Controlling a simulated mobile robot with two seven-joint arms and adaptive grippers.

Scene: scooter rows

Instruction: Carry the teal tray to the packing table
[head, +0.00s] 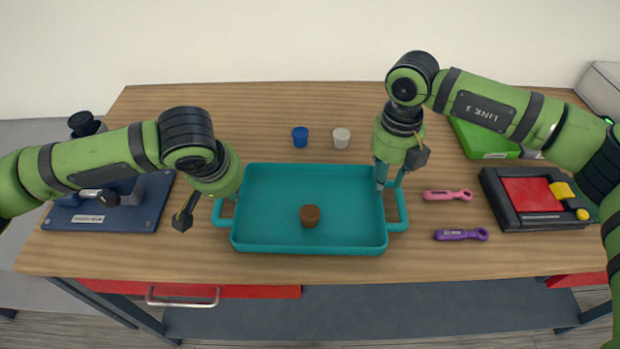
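The teal tray (262,243) lies flat on the wooden table, with a handle at each short side. A small brown round piece (310,216) sits inside it, near the middle front. My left gripper (229,208) points down at the tray's left handle, and the arm partly hides that handle. My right gripper (381,184) points down at the back part of the right handle (402,214), by the tray's right wall. The fingertips of both are small and partly hidden, so I cannot tell whether either grips its handle. I cannot identify a separate packing table.
Blue (300,137) and white (341,138) cups stand behind the tray. Pink (447,195) and purple (461,234) tools lie to its right, near a black-and-red case (530,197) and a green box (482,138). A dark blue board (110,215) lies left. A red drawer (240,291) is below.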

